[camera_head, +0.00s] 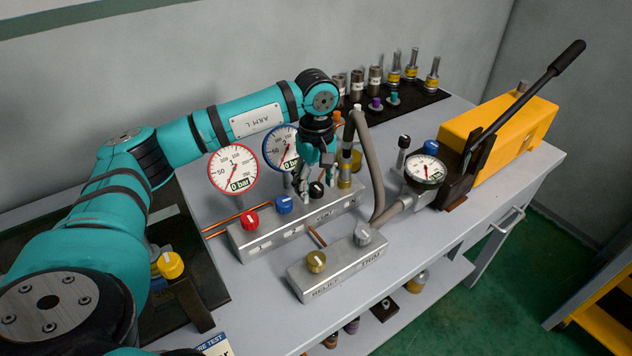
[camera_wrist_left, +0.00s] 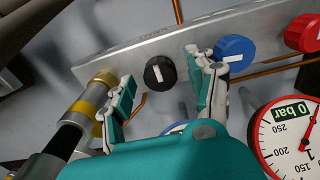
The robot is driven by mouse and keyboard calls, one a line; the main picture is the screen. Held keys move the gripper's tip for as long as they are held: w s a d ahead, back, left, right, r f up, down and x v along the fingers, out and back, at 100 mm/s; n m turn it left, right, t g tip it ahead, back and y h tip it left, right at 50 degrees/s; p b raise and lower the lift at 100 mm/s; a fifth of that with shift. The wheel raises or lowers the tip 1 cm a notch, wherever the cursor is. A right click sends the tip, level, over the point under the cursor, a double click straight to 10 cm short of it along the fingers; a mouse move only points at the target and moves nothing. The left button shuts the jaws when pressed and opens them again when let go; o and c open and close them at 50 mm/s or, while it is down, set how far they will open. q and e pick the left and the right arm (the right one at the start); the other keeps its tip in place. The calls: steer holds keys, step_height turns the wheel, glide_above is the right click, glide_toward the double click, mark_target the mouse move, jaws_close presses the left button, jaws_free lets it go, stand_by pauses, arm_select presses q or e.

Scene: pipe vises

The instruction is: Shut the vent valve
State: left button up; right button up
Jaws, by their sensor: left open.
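A black knob (camera_head: 317,190) sits at the right end of the back valve block (camera_head: 262,243), beside blue and red knobs; its label is not readable, so I cannot confirm that it is the vent valve. The black knob also shows in the left wrist view (camera_wrist_left: 158,73), with a white bar nearly across the block's length. My left gripper (camera_head: 315,181) is open just above it. In the left wrist view its two fingers (camera_wrist_left: 163,80) stand apart on either side of the knob; contact cannot be told. My right gripper is not in view.
A blue knob (camera_head: 284,204) and a red knob (camera_head: 250,220) share the block. The front block (camera_head: 335,272) has a gold knob (camera_head: 316,261) and a grey knob (camera_head: 363,235). A grey hose (camera_head: 371,165) rises close right of my gripper. Two gauges stand behind; a yellow pump (camera_head: 515,133) is right.

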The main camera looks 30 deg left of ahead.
mark_target(316, 186)
arm_select(q)
steer(key=shift+r, duration=0.1)
step_height(316, 186, up, 12)
stand_by(0.4)
stand_by(0.4)
